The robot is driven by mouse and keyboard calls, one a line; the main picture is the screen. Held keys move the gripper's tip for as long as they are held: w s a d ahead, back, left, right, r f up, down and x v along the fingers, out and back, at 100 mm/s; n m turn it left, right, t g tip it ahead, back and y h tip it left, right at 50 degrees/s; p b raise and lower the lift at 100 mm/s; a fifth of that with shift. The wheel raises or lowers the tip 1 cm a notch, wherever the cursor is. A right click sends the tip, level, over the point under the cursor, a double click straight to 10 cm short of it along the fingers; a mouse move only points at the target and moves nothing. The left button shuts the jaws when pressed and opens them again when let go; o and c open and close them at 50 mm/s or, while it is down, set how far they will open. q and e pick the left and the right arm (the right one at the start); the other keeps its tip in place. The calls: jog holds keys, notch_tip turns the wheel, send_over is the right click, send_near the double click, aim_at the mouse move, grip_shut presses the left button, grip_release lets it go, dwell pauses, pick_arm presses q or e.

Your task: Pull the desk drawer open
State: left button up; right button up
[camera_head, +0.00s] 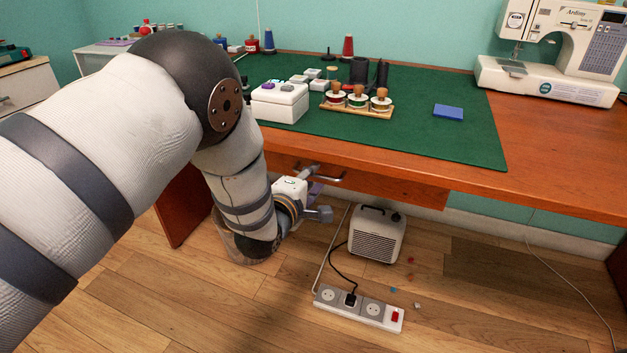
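The wooden desk (560,150) fills the right side of the head view. Its drawer front (400,190) hangs under the front edge, with a metal bar handle (331,178). The drawer looks flush under the desktop, but my arm hides its left part. My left gripper (317,193) is just in front of and below the handle. Its fingers are spread, one up close to the handle and the other lower down. I cannot tell whether the upper finger touches the handle. My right gripper is not in view.
A green mat (440,145) on the desk holds a white box (279,103), a spool rack (357,108) and a blue block (448,112). A sewing machine (550,80) stands right. Below are a heater (377,235) and power strip (358,308) on the floor.

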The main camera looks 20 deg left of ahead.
pick_arm(q)
jog(key=shift+w+f, duration=0.1)
jog(key=shift+w, duration=0.45)
grip_shut()
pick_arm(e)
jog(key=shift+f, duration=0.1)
pick_arm(q)
jog(key=shift+s, duration=0.1)
